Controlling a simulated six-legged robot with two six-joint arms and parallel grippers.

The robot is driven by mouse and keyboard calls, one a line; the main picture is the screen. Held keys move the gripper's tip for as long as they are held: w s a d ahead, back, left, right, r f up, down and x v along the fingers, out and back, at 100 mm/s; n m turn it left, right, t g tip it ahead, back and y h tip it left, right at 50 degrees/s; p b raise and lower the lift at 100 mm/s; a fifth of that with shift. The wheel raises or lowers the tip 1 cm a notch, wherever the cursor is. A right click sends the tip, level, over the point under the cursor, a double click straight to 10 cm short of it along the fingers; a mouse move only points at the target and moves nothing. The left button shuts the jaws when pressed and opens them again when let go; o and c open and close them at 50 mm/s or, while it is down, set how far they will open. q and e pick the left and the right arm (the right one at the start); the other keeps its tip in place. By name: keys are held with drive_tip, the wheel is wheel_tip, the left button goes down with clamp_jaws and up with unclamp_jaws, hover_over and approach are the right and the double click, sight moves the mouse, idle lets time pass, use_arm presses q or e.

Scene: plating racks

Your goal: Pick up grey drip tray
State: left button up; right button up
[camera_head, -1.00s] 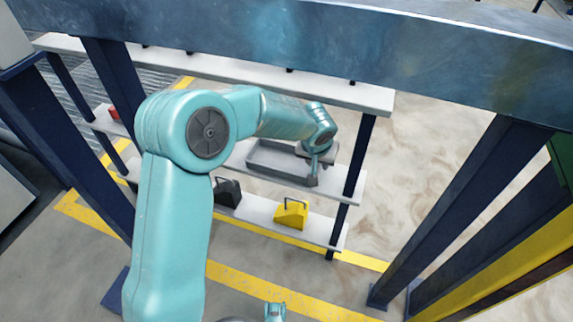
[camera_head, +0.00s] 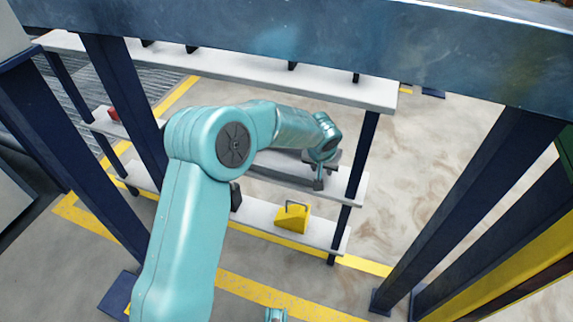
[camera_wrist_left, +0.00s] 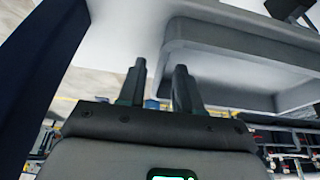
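The grey drip tray (camera_head: 282,170) lies on the middle white shelf, mostly hidden behind my left arm in the head view. In the left wrist view the grey tray (camera_wrist_left: 240,68) fills the upper right, with its rounded near corner close to the fingers. My left gripper (camera_head: 318,184) is at the tray's right end in the head view. In the left wrist view its two dark fingers (camera_wrist_left: 157,88) stand apart; the right one overlaps the tray's edge in the picture. I cannot tell whether it touches.
A yellow block with a handle (camera_head: 293,218) and a partly hidden dark block (camera_head: 235,197) stand on the lower shelf. A red object (camera_head: 113,113) is at the left. The upper shelf (camera_head: 330,88) and a dark blue post (camera_head: 357,165) are close to the arm.

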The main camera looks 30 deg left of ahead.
use_arm(q)
drive_tip(key=shift+f, duration=0.15)
use_arm(e)
drive_tip(key=shift+f, duration=0.3)
use_arm(q)
clamp_jaws()
use_arm(e)
drive_tip(key=shift+r, duration=0.15)
use_arm(q)
drive_tip(key=shift+r+p, duration=0.35)
drive_tip(key=shift+r, duration=0.1)
drive_tip(key=shift+r+p, duration=0.35)
drive_tip(key=shift+r, duration=0.25)
drive_tip(key=shift+s+d, duration=0.15)
drive_tip(key=shift+s, duration=0.35)
use_arm(e)
drive_tip(key=shift+s+d+r, duration=0.35)
drive_tip(key=shift+s+r, duration=0.1)
drive_tip(key=shift+r, duration=0.2)
use_arm(q)
drive_tip(key=shift+s, duration=0.1)
use_arm(e)
drive_tip(key=shift+s, duration=0.1)
